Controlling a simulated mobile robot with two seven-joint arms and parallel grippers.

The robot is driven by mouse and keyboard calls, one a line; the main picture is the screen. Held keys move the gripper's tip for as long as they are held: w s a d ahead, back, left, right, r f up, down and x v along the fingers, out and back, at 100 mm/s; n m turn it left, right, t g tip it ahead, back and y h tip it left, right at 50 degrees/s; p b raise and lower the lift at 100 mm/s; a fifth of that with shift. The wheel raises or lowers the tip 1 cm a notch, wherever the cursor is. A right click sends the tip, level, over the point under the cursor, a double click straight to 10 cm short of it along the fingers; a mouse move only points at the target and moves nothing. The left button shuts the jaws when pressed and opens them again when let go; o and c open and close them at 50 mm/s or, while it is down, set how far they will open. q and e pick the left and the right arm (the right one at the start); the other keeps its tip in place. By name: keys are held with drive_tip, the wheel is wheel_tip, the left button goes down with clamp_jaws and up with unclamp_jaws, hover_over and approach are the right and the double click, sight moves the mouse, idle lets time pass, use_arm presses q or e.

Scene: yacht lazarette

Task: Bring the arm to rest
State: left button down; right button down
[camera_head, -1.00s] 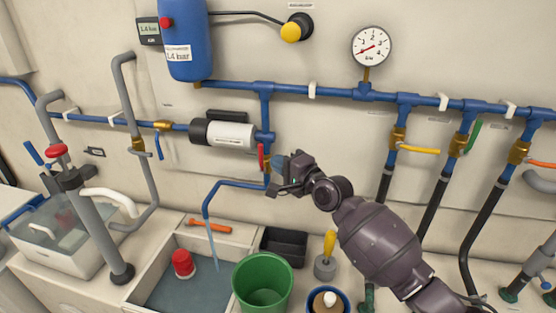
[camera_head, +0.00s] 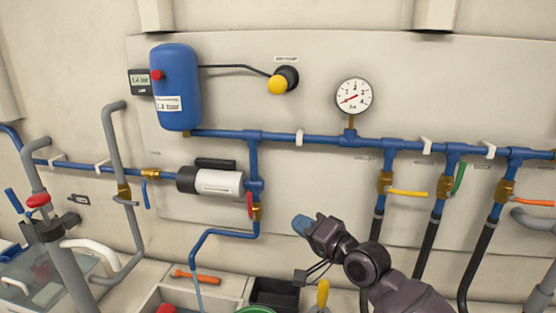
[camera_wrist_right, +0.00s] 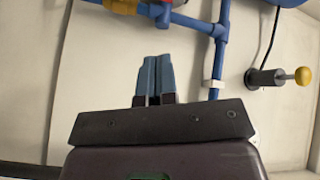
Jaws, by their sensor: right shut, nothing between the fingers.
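My right gripper (camera_head: 302,225) is in front of the wall panel, to the right of the red-handled valve (camera_head: 250,205) and below the blue pipe run. Its blue fingers are closed together with nothing between them, as the right wrist view also shows (camera_wrist_right: 154,78). The fingers are apart from the red handle in the head view. My right arm (camera_head: 370,265) comes in from the lower right. My left gripper is in neither view.
A blue pressure tank (camera_head: 176,90), a pump (camera_head: 215,181), a gauge (camera_head: 353,96) and a yellow knob (camera_head: 278,85) are on the wall. Several valves hang at right.

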drive_tip(key=s+d+f+n+t+h, duration=0.3)
drive_tip(key=s+d+f+n+h, duration=0.45)
drive_tip(key=d+f, duration=0.55)
drive_tip(key=s+d+f+m+g+h, duration=0.1)
drive_tip(key=s+d+f, duration=0.3)
drive_tip(key=s+f, duration=0.4)
drive_tip(key=s+d+f+m+g+h, duration=0.1)
drive_tip(key=s+d+f+g+h, duration=0.2)
drive_tip(key=s+f, duration=0.6)
drive_tip(key=s+d, duration=0.1)
drive_tip(key=s, duration=0.4)
drive_tip(key=shift+s+d+g+h, duration=0.2)
drive_tip(key=shift+d+g+h, duration=0.1)
drive_tip(key=shift+g+h, duration=0.1)
